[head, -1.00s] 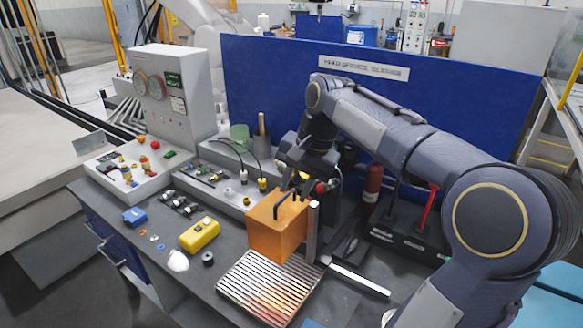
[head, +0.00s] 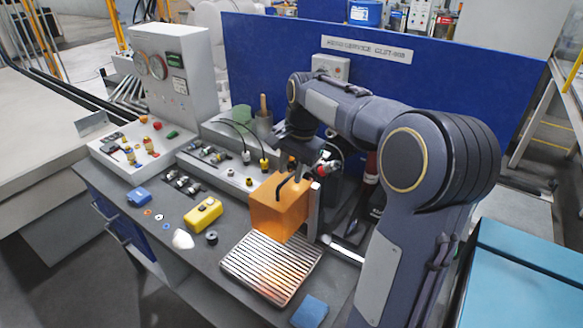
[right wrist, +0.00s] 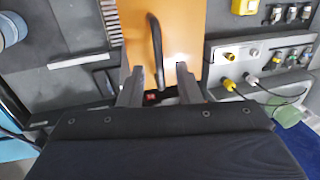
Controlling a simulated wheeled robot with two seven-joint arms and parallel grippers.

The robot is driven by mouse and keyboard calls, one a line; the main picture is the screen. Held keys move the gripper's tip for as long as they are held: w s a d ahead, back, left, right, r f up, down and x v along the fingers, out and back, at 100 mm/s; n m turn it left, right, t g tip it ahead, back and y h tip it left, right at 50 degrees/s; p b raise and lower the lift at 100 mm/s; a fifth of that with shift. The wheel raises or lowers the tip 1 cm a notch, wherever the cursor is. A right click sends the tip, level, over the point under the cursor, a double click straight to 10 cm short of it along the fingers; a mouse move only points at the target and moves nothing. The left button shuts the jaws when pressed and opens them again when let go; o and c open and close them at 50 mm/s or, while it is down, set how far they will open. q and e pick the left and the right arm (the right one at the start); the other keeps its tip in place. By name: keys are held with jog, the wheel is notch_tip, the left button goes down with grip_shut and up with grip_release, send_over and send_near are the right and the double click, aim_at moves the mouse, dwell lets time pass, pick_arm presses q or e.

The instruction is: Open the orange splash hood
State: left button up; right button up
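The orange splash hood (head: 279,214) stands as a box-like cover at the back edge of a slatted grate on the bench. Its dark bar handle (right wrist: 155,48) shows in the right wrist view against the orange face. My right gripper (head: 292,182) is at the top of the hood, beside the handle. In the right wrist view the right gripper (right wrist: 160,70) has its two fingers apart, with the handle between them and a gap visible on both sides. Whether a finger touches the hood is unclear. My left gripper is not in view.
The slatted grate (head: 250,267) lies in front of the hood. A yellow box (head: 203,212), a blue block (head: 138,196) and small parts lie to the left. A blue panel (head: 262,70) rises behind the bench. A blue cloth-like piece (head: 310,311) lies at the front edge.

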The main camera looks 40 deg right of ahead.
jog(key=shift+c, duration=0.4)
grip_shut()
jog(key=shift+s, duration=0.1)
jog(key=s+d, duration=0.2)
jog(key=s, duration=0.5)
jog(key=s+d, duration=0.2)
jog(key=s, duration=0.6)
jog(key=shift+s+d+b, duration=0.2)
jog(key=shift+d+b, duration=0.05)
jog(key=shift+b, duration=0.1)
jog(key=shift+o, duration=0.4)
grip_release()
